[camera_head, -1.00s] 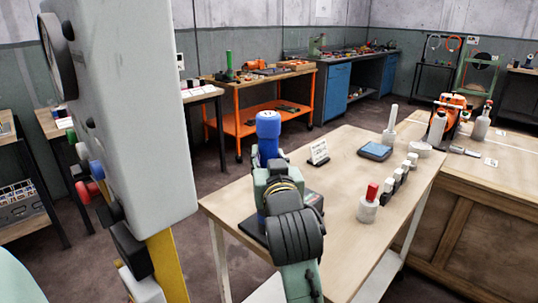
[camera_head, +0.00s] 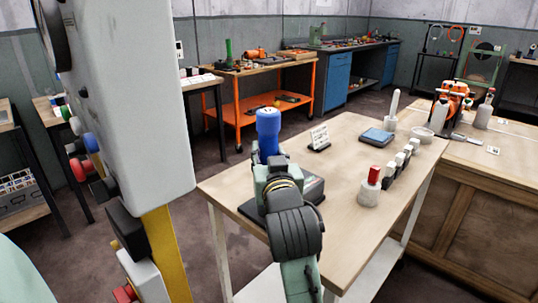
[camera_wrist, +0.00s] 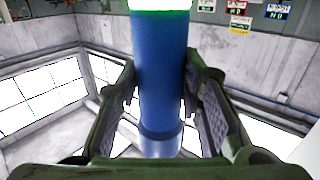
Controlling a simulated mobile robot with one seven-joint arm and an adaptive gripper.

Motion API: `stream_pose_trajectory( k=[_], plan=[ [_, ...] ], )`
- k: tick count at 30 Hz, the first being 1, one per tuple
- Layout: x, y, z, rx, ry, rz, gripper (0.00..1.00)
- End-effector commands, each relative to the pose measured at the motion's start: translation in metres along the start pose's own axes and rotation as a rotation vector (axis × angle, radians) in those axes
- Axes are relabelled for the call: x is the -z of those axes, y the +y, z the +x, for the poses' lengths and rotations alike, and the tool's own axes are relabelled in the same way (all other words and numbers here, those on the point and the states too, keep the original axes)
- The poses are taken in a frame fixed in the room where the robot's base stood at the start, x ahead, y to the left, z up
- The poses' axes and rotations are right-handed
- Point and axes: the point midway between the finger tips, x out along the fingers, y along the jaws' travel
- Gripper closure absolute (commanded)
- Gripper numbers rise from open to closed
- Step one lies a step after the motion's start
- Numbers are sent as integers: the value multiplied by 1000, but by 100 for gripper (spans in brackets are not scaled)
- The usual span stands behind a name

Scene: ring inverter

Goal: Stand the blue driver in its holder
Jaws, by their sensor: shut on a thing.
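The blue driver (camera_head: 268,123) is upright in my gripper (camera_head: 269,168), above the left part of the wooden table. In the wrist view the blue driver (camera_wrist: 162,70) runs between the two fingers of my gripper (camera_wrist: 160,105), with a finger on each side. Its upper end there is bright green and white. The tip of the driver is hidden behind my gripper in the head view. I cannot tell which stand is its holder. A pale round stand (camera_head: 368,194) with a red-topped piece is on the table, right of my gripper.
On the wooden table (camera_head: 325,235) are a dark block (camera_head: 311,188) beside my gripper, a small sign (camera_head: 319,137), a blue-topped pad (camera_head: 376,137) and a row of small blocks (camera_head: 402,160). A white rod stands (camera_head: 394,105) at the back.

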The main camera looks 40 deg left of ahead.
Motion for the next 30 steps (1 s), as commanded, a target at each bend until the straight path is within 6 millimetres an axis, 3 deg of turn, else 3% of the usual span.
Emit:
stream_pose_trajectory(
  k=[14,15,24,30],
  plan=[
    [-2,0,-1,0,6,-1,100],
    [-2,0,-1,0,6,-1,64],
    [-4,0,0,0,2,0,44],
    [-4,0,0,0,1,0,43]
  ],
)
